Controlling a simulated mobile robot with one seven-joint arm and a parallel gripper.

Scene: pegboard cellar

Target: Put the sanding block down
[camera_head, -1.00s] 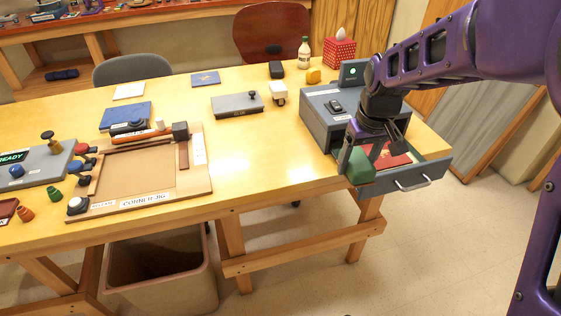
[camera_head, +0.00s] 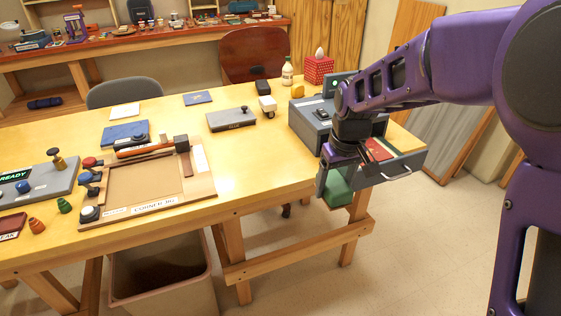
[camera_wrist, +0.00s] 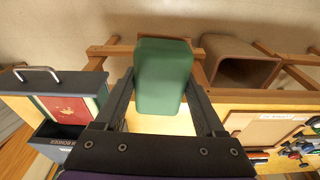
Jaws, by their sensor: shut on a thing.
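The green sanding block (camera_head: 338,191) is held in my gripper (camera_head: 337,182), near the left front corner of the open drawer (camera_head: 399,170) and by the table's front edge. In the wrist view the block (camera_wrist: 163,76) sits between the two dark fingers of my gripper (camera_wrist: 163,95), with the drawer to its left. The block hangs clear of any visible surface there. The fingers hide part of the block in the head view. The drawer holds a red item with a gold mark (camera_wrist: 66,108).
The grey cabinet (camera_head: 308,118) stands at the right end of the wooden table (camera_head: 255,160). A corner jig (camera_head: 150,207) lies to the left. Clear tabletop lies between jig and cabinet. A bin (camera_head: 160,275) stands below the table.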

